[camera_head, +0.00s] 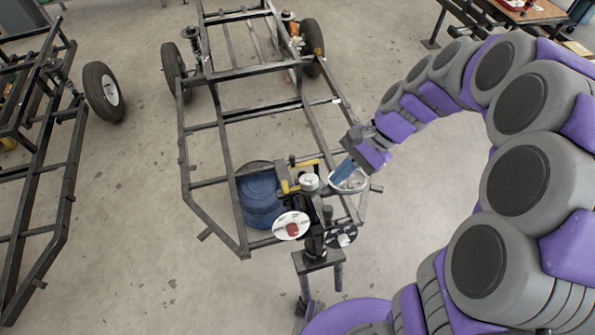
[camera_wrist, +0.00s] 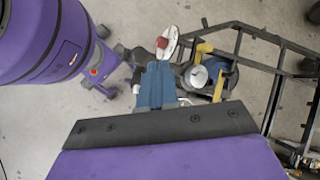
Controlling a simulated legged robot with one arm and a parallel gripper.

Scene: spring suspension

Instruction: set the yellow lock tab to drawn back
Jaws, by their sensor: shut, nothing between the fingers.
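Yellow parts (camera_head: 289,187) sit on the mechanism at the near end of the dark metal frame, beside a round silver cap (camera_head: 309,182). In the wrist view, yellow pieces (camera_wrist: 219,86) show right of my fingers, next to the silver cap (camera_wrist: 197,76). Which yellow piece is the lock tab, and its setting, I cannot tell. My gripper (camera_head: 338,179) has blue fingers, shut and empty, pointing down just right of the cap. They also show in the wrist view (camera_wrist: 157,66), left of the cap and apart from the yellow pieces.
A white disc with a red centre (camera_head: 292,226) stands in front of the mechanism. A blue round container (camera_head: 258,198) lies left of it. The frame's bars (camera_head: 225,150) surround the area. Another frame with a wheel (camera_head: 103,92) is at left. Floor between frames is clear.

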